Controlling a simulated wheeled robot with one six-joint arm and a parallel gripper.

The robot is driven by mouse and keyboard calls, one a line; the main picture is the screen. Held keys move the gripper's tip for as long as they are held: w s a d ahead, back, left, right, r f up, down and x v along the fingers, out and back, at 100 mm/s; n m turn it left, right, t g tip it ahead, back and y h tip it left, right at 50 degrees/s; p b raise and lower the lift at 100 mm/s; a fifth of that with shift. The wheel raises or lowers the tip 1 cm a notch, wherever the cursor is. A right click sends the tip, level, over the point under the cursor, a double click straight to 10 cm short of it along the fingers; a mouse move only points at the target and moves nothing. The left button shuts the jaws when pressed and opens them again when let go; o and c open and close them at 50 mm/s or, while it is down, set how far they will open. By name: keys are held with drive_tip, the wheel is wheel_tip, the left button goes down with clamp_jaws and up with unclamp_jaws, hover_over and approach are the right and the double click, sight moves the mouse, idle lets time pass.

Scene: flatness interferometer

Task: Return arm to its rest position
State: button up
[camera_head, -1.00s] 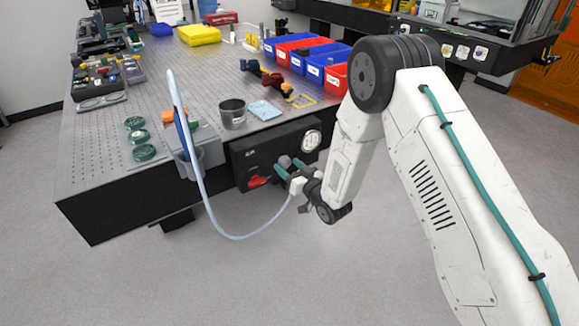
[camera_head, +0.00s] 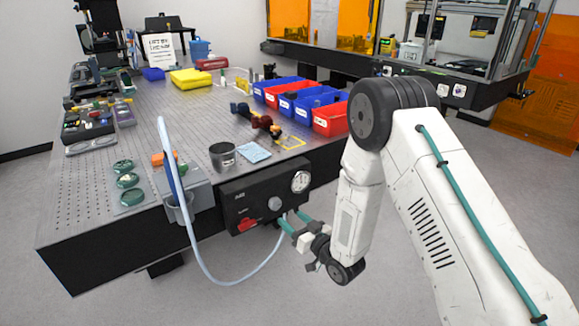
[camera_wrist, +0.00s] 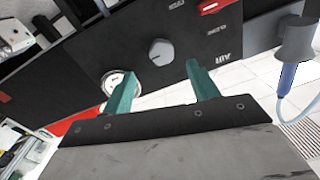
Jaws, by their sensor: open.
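My gripper (camera_head: 293,222) is at the front edge of the optical table, low and close to the black air control panel (camera_head: 237,208). Its two green fingers are apart and nothing shows between them. In the wrist view my gripper (camera_wrist: 163,82) points at the panel face, with the grey knob (camera_wrist: 161,52) just beyond the fingers and apart from them. The round gauge (camera_wrist: 117,82) is partly behind the left finger. The red lever (camera_wrist: 213,5) lies at the top of that view. My white arm reaches down from the right side of the head view.
A pale hose (camera_head: 190,240) loops below the table edge from a grey holder (camera_head: 197,196). The floor in front is clear.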

wheel_tip(320, 180, down, 9)
drive_tip(key=s+d+g+h, duration=0.2)
drive_tip(key=d+g+h, duration=0.1)
drive_tip(key=g+h, duration=0.15)
drive_tip(key=s+d+r+g+h, duration=0.3)
drive_tip(key=s+d+g+h, duration=0.1)
drive_tip(key=d, duration=0.3)
drive_tip(key=s+d+r+m+g, duration=0.1)
drive_tip(key=s+d+r, duration=0.3)
drive_tip(key=s+r, duration=0.7)
drive_tip(key=s+d+r+m+g+h, duration=0.1)
drive_tip(key=s+d+r, duration=0.4)
drive_tip(key=s+r, duration=0.6)
drive_tip(key=s+d+r+m+g+h, duration=0.1)
drive_tip(key=s+d+r+m+g, duration=0.1)
drive_tip(key=s+r, duration=0.9)
wheel_tip(320, 180, up, 3)
drive_tip(key=shift+d+f+m+g, duration=0.1)
drive_tip(key=shift+d+m+g, duration=0.25)
drive_tip(key=shift+d+m, duration=0.6)
drive_tip(key=shift+d+n+h, duration=0.2)
drive_tip(key=shift+n+h, duration=0.05)
